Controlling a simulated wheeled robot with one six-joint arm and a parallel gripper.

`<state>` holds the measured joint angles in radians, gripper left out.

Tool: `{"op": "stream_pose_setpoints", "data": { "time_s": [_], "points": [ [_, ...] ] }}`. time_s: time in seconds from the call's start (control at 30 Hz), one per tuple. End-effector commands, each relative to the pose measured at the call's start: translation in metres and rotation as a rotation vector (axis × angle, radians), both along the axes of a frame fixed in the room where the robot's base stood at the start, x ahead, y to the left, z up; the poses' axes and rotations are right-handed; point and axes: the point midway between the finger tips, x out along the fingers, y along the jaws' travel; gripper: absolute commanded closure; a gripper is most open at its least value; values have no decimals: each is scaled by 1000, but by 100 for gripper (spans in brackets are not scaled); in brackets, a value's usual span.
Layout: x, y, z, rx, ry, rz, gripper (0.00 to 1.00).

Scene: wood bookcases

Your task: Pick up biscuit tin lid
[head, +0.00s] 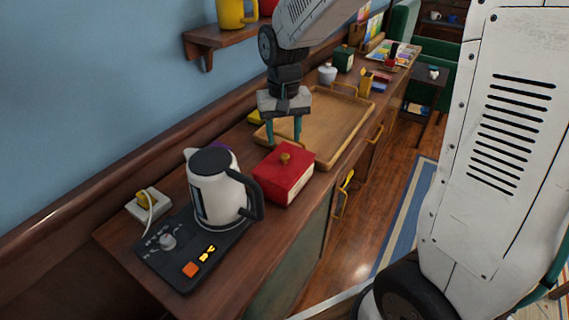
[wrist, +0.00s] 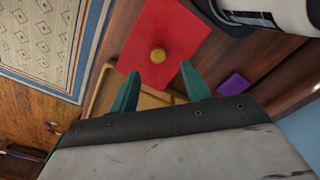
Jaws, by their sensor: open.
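A red biscuit tin (head: 281,186) stands on the wooden counter to the right of the kettle. Its red lid (head: 285,162) is on top, with a small round brass-coloured knob (head: 285,158) in the middle. In the wrist view the lid (wrist: 185,32) lies ahead of my gripper, with the knob (wrist: 158,55) between the lines of the two fingers. My gripper (head: 284,142) is open and empty, fingers pointing down, just behind the tin in the head view. In the wrist view its teal fingers (wrist: 160,82) are apart, and I see no contact with the knob.
A white and black kettle (head: 217,194) stands on a dark hot plate (head: 192,247) left of the tin. A wooden tray (head: 338,122) lies behind the tin. A wooden wall shelf (head: 222,38) is near my arm. A purple object (wrist: 234,84) lies nearby.

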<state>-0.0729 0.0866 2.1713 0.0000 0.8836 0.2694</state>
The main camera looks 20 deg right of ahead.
Motion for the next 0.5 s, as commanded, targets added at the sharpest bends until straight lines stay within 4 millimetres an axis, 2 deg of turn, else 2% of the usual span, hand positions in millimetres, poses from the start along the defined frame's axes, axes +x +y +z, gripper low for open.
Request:
{"op": "stream_pose_setpoints", "data": {
  "time_s": [0.33, 0.5],
  "points": [
    [-1, -3, -48, 0, 4, -1, 53],
    [-1, -3, -62, -1, 1, 0, 53]
  ]
}}
